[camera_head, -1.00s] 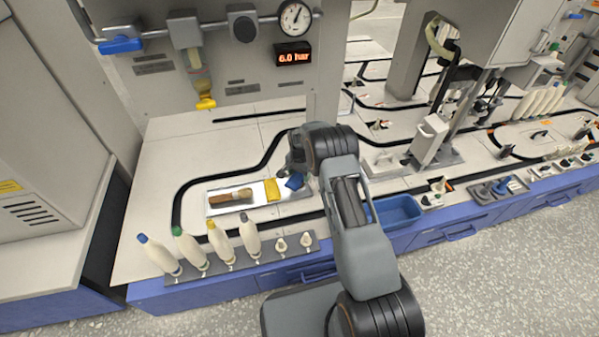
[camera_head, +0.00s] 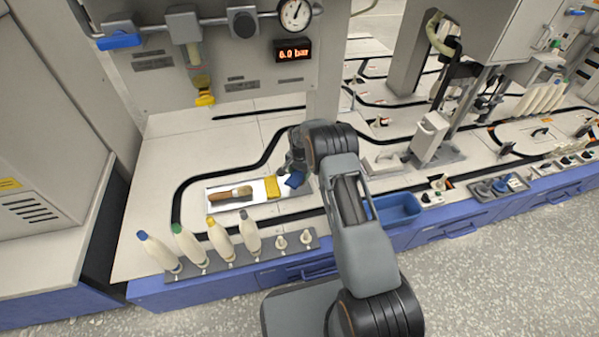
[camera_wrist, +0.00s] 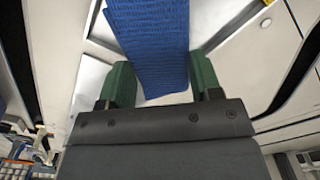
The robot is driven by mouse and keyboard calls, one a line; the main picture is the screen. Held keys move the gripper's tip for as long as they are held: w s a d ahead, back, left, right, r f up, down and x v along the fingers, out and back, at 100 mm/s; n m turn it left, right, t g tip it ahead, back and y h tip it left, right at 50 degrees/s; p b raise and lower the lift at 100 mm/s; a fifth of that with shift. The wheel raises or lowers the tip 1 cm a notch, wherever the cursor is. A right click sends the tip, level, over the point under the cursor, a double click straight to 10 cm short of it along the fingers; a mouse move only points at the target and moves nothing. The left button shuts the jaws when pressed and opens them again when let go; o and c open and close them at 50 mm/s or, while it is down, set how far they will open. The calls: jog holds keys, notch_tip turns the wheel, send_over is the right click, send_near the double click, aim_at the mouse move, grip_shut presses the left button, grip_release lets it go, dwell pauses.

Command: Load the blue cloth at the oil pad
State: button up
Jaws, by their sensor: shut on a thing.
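The blue cloth (camera_head: 293,180) is at my gripper, beside the yellow cloth at the right end of the white tray. In the wrist view the blue cloth (camera_wrist: 150,45) fills the space between the two green fingertips of my gripper (camera_wrist: 163,85), which is shut on it. The cloth extends beyond the fingers, and whether it touches the surface beneath is unclear. My arm hides part of the area right of the cloth. I cannot make out which spot is the oil pad.
The white tray (camera_head: 211,209) holds a brush (camera_head: 230,195) and a yellow cloth (camera_head: 272,187). A blue bin (camera_head: 398,208) is right of my arm. The worktop behind the tray is clear.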

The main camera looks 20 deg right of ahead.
jog(key=shift+f+b, duration=0.4)
jog(key=shift+f, duration=0.15)
dwell(1.3)
jog(key=shift+r, duration=0.15)
jog(key=shift+r+p, duration=2.2)
jog(key=shift+r, duration=1.2)
